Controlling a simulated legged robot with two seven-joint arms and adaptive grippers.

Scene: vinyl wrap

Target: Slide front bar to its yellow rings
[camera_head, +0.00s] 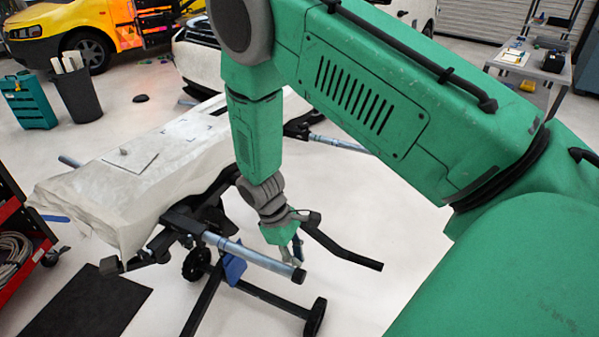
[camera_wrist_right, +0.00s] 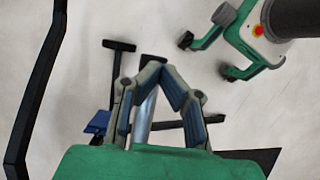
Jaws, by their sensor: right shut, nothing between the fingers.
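The front bar (camera_head: 245,252) is a silver-blue tube with a black end piece. It sticks out from the near side of the work stand, under a white-wrapped panel (camera_head: 125,195). My right gripper (camera_head: 297,258) is beside the bar's outer end. In the right wrist view its fingertips (camera_wrist_right: 160,68) come together with nothing between them. The front bar (camera_wrist_right: 146,112) shows behind the fingers there, and I cannot tell whether they touch it. I cannot make out yellow rings on the bar. My left gripper is not in view.
A second bar (camera_head: 338,144) sticks out on the stand's far side. A blue part (camera_head: 234,269) hangs below the front bar. A black bent bar (camera_head: 340,250) lies right of my gripper. A red cart (camera_head: 15,240) stands at left. The floor at lower right of the stand is clear.

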